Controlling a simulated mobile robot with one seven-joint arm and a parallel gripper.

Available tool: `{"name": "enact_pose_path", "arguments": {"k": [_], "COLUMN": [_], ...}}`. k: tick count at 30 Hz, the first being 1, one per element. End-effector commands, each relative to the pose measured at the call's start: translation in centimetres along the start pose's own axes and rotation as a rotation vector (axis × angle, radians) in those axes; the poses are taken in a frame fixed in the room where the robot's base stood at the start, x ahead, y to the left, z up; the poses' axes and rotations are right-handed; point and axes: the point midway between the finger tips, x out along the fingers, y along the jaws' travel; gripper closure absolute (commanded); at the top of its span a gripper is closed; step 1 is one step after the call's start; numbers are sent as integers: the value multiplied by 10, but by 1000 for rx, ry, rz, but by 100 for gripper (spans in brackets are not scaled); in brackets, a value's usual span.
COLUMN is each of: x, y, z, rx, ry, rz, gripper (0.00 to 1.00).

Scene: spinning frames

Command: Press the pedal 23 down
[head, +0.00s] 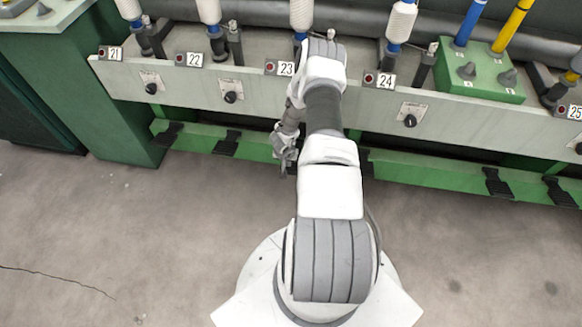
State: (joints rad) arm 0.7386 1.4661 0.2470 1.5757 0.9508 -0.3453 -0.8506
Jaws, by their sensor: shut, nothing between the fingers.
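The number plate 23 (280,68) with a red button is on the front of the grey machine beam, just left of my arm. My gripper (284,168) points down in front of the green lower rail, below plate 23. It is shut and empty. A dark patch beside the fingertips may be part of pedal 23, but the gripper and arm hide most of that spot. I cannot tell whether the fingers touch the pedal or whether it is pressed down.
Black pedals stick out of the green rail (430,176), including one at left (227,143) and one at right (498,183). Another is partly behind my arm. A green cabinet (115,110) stands at left. Bobbins stand above the beam (330,100). The concrete floor in front is clear.

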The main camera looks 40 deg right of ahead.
Motion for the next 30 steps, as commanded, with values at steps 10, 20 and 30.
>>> {"name": "enact_pose_path", "arguments": {"k": [10, 20, 30], "x": [-20, -46, -56], "y": [1, 0, 0], "z": [19, 48, 62], "rx": [-1, -1, 0], "ry": [-4, -3, 0], "rz": [1, 1, 0], "gripper": [100, 100, 100]}}
